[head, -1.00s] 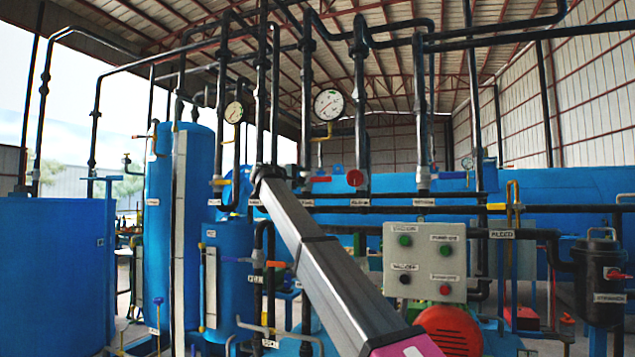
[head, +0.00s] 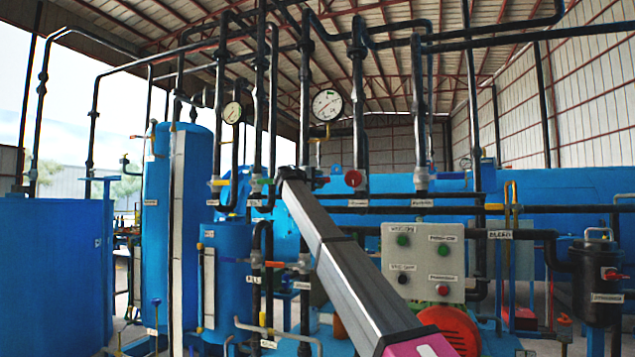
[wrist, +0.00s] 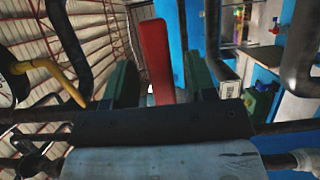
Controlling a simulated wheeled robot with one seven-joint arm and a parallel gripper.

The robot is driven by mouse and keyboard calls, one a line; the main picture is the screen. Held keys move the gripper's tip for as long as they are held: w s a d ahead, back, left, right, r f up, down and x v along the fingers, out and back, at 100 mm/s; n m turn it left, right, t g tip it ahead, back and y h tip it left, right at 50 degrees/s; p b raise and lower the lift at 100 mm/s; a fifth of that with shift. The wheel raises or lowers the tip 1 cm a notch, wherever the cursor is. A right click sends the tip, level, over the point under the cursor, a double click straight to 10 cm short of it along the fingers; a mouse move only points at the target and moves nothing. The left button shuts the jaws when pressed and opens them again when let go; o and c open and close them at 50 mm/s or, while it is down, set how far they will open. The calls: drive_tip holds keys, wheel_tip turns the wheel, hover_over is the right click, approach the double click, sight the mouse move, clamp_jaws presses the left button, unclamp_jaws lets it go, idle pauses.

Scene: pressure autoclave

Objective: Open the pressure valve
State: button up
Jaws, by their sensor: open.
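A red lever handle (wrist: 156,55) stands in the middle of the wrist view. My gripper (wrist: 157,78) is open, with one dark green finger on each side of this handle. Gaps show on both sides, and I cannot tell how deep the handle sits between the fingers. My gripper is mostly hidden there behind my arm. I cannot tell which label belongs to the handle, nor whether it is the pressure valve.
Black vertical pipes crowd the area around my arm's end. A round red valve part (head: 354,178) is to the right, with a pressure gauge (head: 327,105) above. A grey button panel (head: 423,262) stands right of my forearm. A yellow pipe (wrist: 52,75) is left in the wrist view.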

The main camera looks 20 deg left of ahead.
clamp_jaws()
drive_tip(key=a+r+n+t+y, duration=0.6)
drive_tip(key=a+r+n, duration=0.4)
drive_tip(key=n, duration=1.2)
drive_tip(key=shift+w+n+t+y, duration=0.3)
drive_tip(key=shift+w, duration=0.1)
drive_tip(key=shift+a, duration=0.1)
